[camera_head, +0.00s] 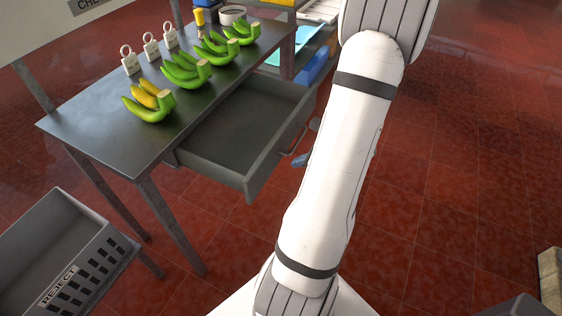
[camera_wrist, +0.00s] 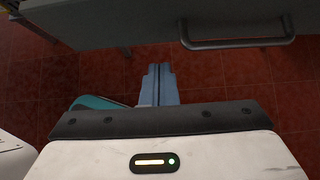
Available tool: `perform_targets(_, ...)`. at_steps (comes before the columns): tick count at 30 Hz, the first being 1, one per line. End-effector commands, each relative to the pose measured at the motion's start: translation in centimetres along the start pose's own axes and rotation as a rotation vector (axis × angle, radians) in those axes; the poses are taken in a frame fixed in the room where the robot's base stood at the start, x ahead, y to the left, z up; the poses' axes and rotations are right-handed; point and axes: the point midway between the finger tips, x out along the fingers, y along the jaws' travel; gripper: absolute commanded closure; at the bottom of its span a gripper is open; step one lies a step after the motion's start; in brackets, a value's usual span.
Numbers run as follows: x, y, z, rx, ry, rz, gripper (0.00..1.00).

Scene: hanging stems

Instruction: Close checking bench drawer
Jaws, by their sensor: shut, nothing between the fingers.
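The checking bench (camera_head: 130,150) is a dark grey metal table at the left of the head view. Its drawer (camera_head: 251,185) is pulled well out and looks empty. The bar handle (camera_head: 296,139) on the drawer front is partly hidden by my arm. In the wrist view the handle (camera_wrist: 238,43) shows at the upper right, below the dark drawer front. My gripper (camera_wrist: 158,72) has its blue fingers together and empty, below and left of the handle and apparently clear of it. In the head view only a bit of my gripper (camera_head: 300,160) shows beside my white arm.
Several hands of green bananas (camera_head: 187,72) lie on the bench, the nearest with yellow fruit. White ringed tags (camera_head: 130,66) stand behind them. A grey REJECT crate (camera_head: 110,238) is at lower left. Blue trays (camera_head: 314,66) sit beyond the drawer.

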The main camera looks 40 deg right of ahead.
Motion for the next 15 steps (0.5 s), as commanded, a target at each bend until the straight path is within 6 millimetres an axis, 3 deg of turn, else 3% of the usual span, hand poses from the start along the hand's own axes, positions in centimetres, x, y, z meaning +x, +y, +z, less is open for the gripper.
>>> perform_targets(3,2.4,0.1,0.2,-0.002,0.001,0.003,1.00)
perform_targets(9,4.0,0.0,2.2,-0.003,0.001,0.001,1.00)
perform_targets(15,4.6,0.0,2.8,-0.001,0.001,-0.001,1.00)
